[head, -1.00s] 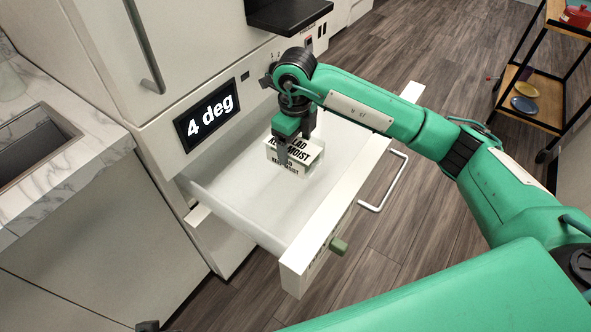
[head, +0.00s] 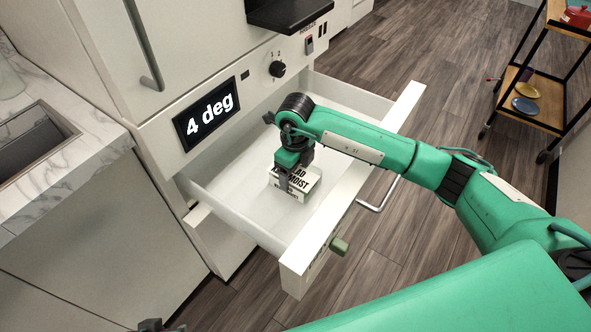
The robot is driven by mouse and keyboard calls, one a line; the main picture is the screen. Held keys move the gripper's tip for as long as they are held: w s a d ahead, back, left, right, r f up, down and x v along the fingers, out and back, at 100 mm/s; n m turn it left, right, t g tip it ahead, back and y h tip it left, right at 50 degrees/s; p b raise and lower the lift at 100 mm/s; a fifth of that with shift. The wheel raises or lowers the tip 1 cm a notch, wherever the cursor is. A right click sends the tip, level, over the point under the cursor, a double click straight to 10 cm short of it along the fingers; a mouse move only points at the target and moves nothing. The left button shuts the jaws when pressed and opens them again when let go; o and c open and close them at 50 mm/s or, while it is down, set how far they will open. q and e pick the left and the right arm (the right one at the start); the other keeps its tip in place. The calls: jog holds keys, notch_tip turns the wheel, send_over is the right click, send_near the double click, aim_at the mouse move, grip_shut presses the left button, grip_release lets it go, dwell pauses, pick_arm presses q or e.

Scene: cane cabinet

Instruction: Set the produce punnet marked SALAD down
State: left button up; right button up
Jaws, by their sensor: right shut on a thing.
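The punnet (head: 305,188) is a small white box with black lettering, partly covered; I can read the ends of words, including "AD" and "MOIST". It is inside the open white drawer (head: 235,205), low over or on its floor; I cannot tell whether it touches. My right gripper (head: 289,183) points down from above and is shut on the punnet, hiding part of its top and near side. A small dark part at the bottom left edge (head: 150,325) looks like my left gripper, mostly out of frame.
The drawer front (head: 350,180) has a green knob (head: 339,246). The drawer floor left of the punnet is bare. Above are a "4 deg" display (head: 207,114), a black dial (head: 278,69) and a dark ledge (head: 289,12). A marble counter (head: 75,185) stands left, a shelf cart right.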

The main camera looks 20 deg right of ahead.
jog(key=shift+f, duration=0.1)
jog(key=o, duration=1.1)
pick_arm(q)
jog(key=shift+w+d+f, duration=0.1)
jog(key=shift+w+d, duration=0.05)
jog(key=shift+d, duration=0.05)
pick_arm(e)
jog(key=shift+r, duration=0.25)
pick_arm(q)
jog(key=shift+s+a+g+p, duration=0.4)
jog(key=shift+s+a+p, duration=0.05)
jog(key=shift+a, duration=0.35)
pick_arm(e)
notch_tip(320, 180, up, 12)
jog(key=shift+f, duration=0.15)
